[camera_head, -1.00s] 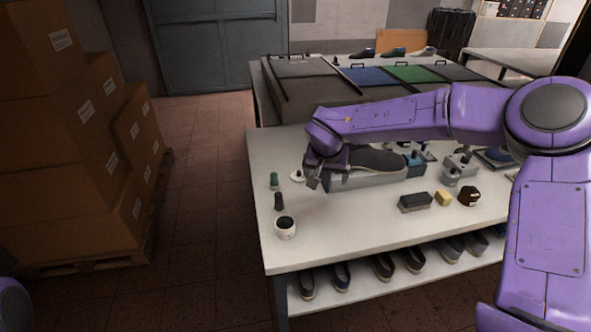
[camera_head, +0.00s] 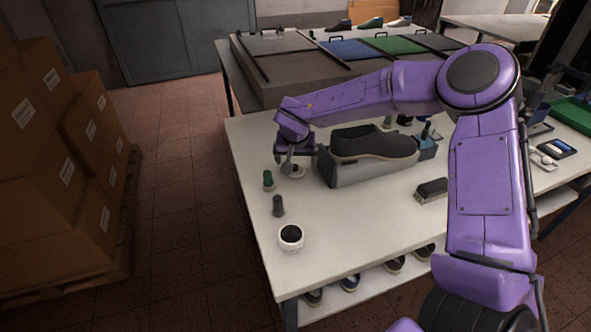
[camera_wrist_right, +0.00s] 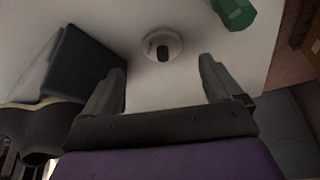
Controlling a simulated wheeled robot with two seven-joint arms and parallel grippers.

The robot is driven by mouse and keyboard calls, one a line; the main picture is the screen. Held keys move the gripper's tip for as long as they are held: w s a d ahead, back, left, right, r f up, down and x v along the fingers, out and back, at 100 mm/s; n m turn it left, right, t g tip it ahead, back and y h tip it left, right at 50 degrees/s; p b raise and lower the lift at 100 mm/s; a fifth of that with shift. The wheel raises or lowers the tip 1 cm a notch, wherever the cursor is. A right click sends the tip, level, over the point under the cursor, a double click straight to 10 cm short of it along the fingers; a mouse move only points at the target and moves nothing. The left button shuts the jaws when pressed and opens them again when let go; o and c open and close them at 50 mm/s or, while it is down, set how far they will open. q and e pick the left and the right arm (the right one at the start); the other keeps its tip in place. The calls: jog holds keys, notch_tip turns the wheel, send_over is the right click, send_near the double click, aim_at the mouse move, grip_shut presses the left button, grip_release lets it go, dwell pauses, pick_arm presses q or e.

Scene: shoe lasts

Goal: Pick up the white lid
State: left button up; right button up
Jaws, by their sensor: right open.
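The white lid (camera_head: 293,173), a small round disc with a dark knob, lies on the white table beside the grey block. In the right wrist view the lid (camera_wrist_right: 175,46) lies ahead of and between the spread fingertips, with nothing touching it. My right gripper (camera_head: 297,166) is over the lid in the head view and partly covers it. In the wrist view the right gripper (camera_wrist_right: 163,68) is open and empty. My left gripper is not in view.
A dark shoe (camera_head: 375,142) sits on a grey block (camera_head: 350,176) right of the lid. A green bottle (camera_head: 268,181), a grey bottle (camera_head: 278,207) and a white jar (camera_head: 291,247) stand nearer. A brush (camera_head: 431,190) lies to the right. Cardboard boxes (camera_head: 85,140) stand left.

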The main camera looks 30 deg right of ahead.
aim_at(295, 166)
jog(key=x, duration=0.3)
jog(key=w+x, duration=0.1)
jog(key=x, duration=0.2)
jog(key=shift+d+p, duration=0.1)
jog(key=shift+p, duration=0.3)
jog(key=shift+s+r, duration=0.1)
jog(key=shift+s, duration=0.1)
jog(key=c, duration=1.1)
